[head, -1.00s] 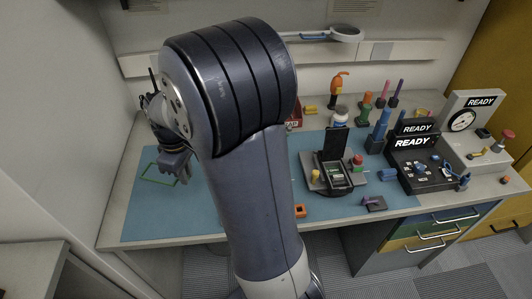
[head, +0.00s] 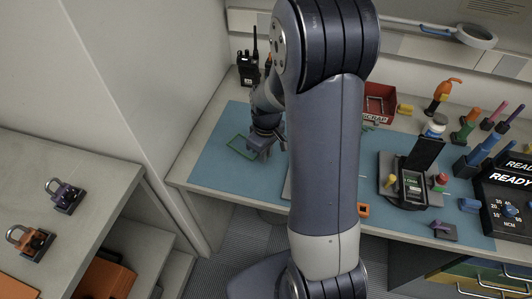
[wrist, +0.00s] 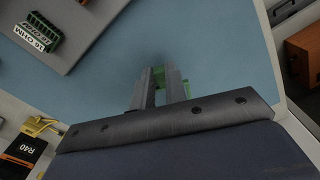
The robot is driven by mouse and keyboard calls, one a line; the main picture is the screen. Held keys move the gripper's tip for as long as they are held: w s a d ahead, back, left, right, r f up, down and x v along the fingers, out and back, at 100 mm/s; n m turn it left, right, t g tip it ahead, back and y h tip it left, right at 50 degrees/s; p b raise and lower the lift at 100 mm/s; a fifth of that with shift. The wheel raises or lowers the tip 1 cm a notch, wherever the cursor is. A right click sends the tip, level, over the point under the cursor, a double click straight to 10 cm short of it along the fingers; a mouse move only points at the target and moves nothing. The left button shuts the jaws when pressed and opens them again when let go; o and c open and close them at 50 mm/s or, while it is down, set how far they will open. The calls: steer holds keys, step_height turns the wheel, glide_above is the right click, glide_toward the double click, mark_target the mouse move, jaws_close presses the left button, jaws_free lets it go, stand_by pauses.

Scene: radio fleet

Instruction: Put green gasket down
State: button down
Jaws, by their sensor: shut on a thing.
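The green gasket (head: 238,148), a thin rectangular outline, is at the left part of the blue mat (head: 210,165) in the head view. My gripper (head: 260,153) is shut on its right side. In the wrist view, bits of the green gasket (wrist: 187,88) show between and beside the fingers of my gripper (wrist: 167,78); the rest is hidden. I cannot tell whether the gasket touches the mat or hangs just above it.
The mat around the gasket is clear. A black radio (head: 248,69) stands behind it. A red scrap bin (head: 378,100) and a black device with an open lid (head: 412,183) lie right of my arm. Two padlocks sit on the left bench (head: 100,175).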

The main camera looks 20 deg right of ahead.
steer(key=shift+f, duration=0.35)
steer(key=shift+f+b, duration=0.5)
steer(key=shift+f, duration=0.05)
steer(key=shift+f, duration=0.1)
steer(key=c, duration=1.4)
jaws_free()
steer(key=shift+c, duration=0.2)
